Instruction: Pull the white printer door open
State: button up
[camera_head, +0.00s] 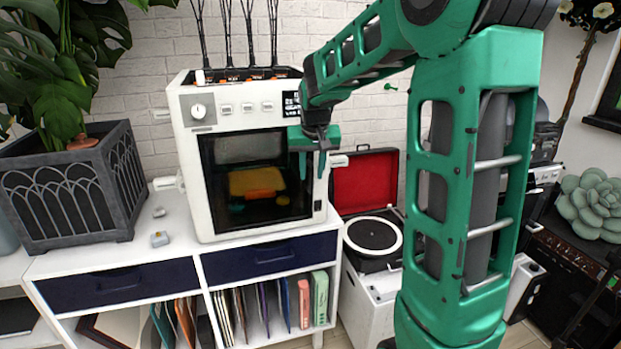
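The white printer (184,131) stands on the white cabinet. Its door (255,183) is a dark see-through panel in a pale frame on the front, and it looks closed. Orange and yellow shapes show dimly behind the panel. My gripper (313,170) is at the right side of the door, in front of its upper right edge, with its fingers pointing down. The two green fingers look apart, with a gap between them. I cannot tell whether they touch the door, and the door handle is not clearly visible.
The white cabinet (60,262) has dark blue drawers and records below. A dark planter (62,245) stands left of the printer. A turntable (372,236) with a red lid stands to the right.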

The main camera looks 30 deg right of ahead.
jog(key=shift+x, duration=1.35)
